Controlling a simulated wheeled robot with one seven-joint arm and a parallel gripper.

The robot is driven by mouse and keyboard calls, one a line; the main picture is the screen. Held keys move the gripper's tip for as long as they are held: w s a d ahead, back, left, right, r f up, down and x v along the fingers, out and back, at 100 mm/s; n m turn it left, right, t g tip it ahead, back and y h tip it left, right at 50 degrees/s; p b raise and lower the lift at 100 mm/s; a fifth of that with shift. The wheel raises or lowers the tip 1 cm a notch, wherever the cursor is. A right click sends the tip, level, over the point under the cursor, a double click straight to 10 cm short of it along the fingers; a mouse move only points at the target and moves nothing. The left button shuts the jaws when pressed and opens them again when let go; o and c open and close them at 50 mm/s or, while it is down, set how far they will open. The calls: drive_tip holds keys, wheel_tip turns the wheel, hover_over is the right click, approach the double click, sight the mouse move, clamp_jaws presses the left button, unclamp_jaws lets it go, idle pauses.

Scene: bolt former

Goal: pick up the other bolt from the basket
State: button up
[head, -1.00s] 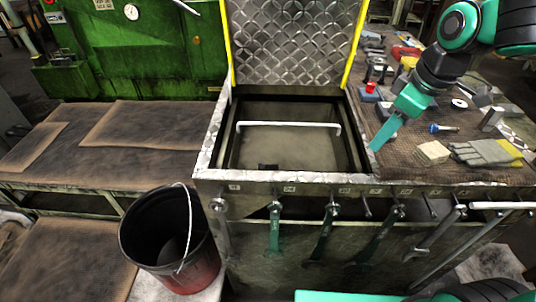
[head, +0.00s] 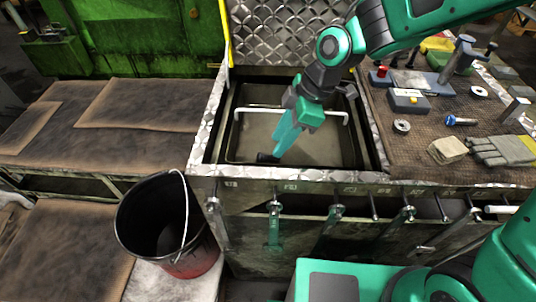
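The basket (head: 236,140) appears to be the dark-rimmed tray with a white handle bar, sunk in the open metal tank. A small dark object (head: 265,158), likely the bolt, lies in its near left part. My gripper (head: 277,152) points down into the basket from the upper right, in front of the handle bar. Its fingertips are right beside the dark object, and I cannot tell whether they touch it. The teal fingers overlap in this view, so their opening is not clear.
The raised diamond-plate lid (head: 290,35) stands behind the tank. A bucket (head: 160,225) stands at the front left. Wrenches (head: 274,225) hang along the tank's front. The workbench (head: 400,155) at right holds gloves (head: 503,150), a blue-headed bolt (head: 460,121) and tools.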

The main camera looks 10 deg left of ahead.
sight(268, 155)
drive_tip(key=shift+x, duration=2.6)
drive_tip(key=shift+a+r, duration=0.1)
drive_tip(key=shift+a, duration=0.05)
clamp_jaws()
